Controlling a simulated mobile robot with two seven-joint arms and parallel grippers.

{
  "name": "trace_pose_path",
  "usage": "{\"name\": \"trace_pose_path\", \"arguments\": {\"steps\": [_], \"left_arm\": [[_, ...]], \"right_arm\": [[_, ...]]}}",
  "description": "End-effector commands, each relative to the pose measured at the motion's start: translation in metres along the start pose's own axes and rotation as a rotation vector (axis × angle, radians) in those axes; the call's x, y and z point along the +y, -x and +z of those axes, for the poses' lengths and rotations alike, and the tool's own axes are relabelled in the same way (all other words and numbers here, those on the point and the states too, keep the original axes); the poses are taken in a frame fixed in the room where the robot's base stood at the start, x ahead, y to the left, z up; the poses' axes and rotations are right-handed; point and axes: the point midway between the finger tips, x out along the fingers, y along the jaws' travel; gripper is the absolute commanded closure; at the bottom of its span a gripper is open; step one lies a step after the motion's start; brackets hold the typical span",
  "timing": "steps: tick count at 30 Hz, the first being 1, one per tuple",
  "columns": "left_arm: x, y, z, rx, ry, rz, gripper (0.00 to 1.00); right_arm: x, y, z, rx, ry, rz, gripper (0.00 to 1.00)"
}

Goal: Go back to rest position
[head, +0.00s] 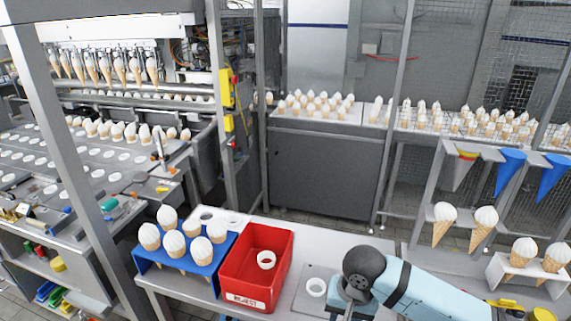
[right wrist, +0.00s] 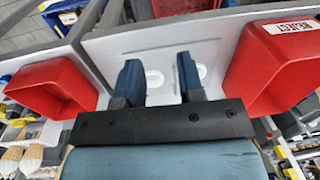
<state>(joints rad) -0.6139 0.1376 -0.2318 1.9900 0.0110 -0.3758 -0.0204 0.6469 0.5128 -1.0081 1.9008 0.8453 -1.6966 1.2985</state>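In the head view my right arm comes in from the lower right, and its gripper (head: 345,300) is low over the table's front edge, partly cut off by the frame. In the right wrist view this gripper (right wrist: 158,75) has its two blue-padded fingers apart with nothing between them. Beyond them lies a white surface (right wrist: 165,48) with pale round spots. My left gripper and arm are not in view. A red REJECT bin (head: 231,272) stands left of my right gripper, apart from it, with a white ring (head: 266,259) inside.
A blue rack (head: 205,268) with several filled cones (head: 172,243) is left of the bin. A shelf (head: 430,200) with cones stands at right. Red bins flank the gripper (right wrist: 55,80) in the wrist view.

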Motion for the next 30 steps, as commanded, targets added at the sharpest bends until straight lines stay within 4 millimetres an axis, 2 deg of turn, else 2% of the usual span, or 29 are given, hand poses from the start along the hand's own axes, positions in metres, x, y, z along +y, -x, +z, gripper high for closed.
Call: {"name": "trace_pose_path", "arguments": {"steps": [10, 13, 16, 20, 24, 30], "left_arm": [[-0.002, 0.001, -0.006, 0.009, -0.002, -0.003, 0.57], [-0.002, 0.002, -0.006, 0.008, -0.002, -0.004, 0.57], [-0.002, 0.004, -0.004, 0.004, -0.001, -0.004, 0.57], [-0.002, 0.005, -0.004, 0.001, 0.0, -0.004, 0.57], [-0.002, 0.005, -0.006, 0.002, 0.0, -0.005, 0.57], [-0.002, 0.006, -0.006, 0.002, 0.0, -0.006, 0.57]], "right_arm": [[-0.037, -0.05, 0.033, 0.107, 0.153, -0.337, 0.65], [-0.042, -0.065, 0.043, 0.196, 0.194, -0.44, 0.65], [-0.036, -0.08, 0.052, 0.314, 0.227, -0.51, 0.65], [-0.015, -0.099, 0.065, 0.486, 0.265, -0.534, 0.65], [0.025, -0.118, 0.085, 0.672, 0.314, -0.471, 0.65], [0.088, -0.137, 0.122, 0.858, 0.415, -0.294, 0.65]]}}
